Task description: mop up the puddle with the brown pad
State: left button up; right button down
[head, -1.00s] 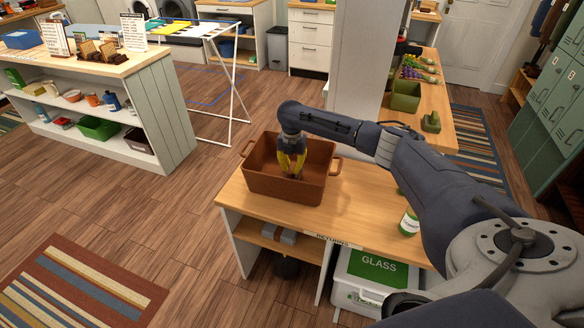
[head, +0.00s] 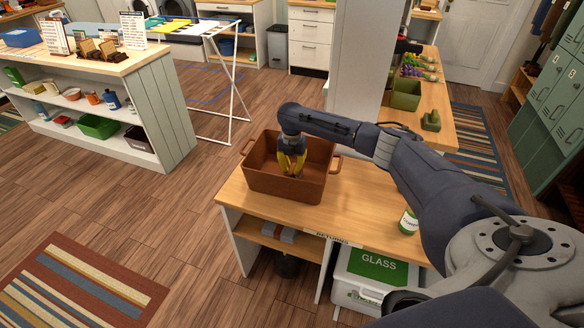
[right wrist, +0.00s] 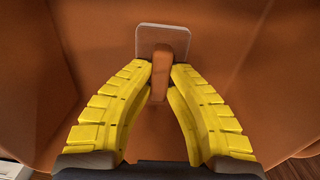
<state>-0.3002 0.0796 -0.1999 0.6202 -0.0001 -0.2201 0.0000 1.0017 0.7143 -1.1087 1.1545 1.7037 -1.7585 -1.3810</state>
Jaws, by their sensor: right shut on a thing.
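My right gripper (head: 290,174) points down inside a brown two-handled tub (head: 314,187) on the wooden counter. In the right wrist view its yellow fingers (right wrist: 161,72) are shut on the upright brown grip of the brown pad (right wrist: 160,80). The pad's flat square base, with a pale edge, shows just beyond the fingertips, against the brown tub interior (right wrist: 250,95). I cannot tell whether the base touches the tub. No puddle can be made out in either view. My left gripper is not in view.
The tub's walls stand close around the gripper. The counter (head: 350,210) is bare right of the tub, up to a small green-and-white container (head: 409,222). A box labelled GLASS (head: 378,266) sits below. A white drying rack (head: 230,90) stands behind on the floor.

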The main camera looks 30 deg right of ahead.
jog(key=shift+w+a, duration=0.1)
jog(key=shift+w, duration=0.05)
jog(key=shift+w+a, duration=0.9)
jog(key=shift+w, duration=0.1)
jog(key=shift+s+d, duration=2)
jog(key=shift+s, duration=0.25)
jog(key=shift+w+a, duration=0.1)
jog(key=shift+w+a, duration=1.85)
jog(key=shift+w, duration=0.3)
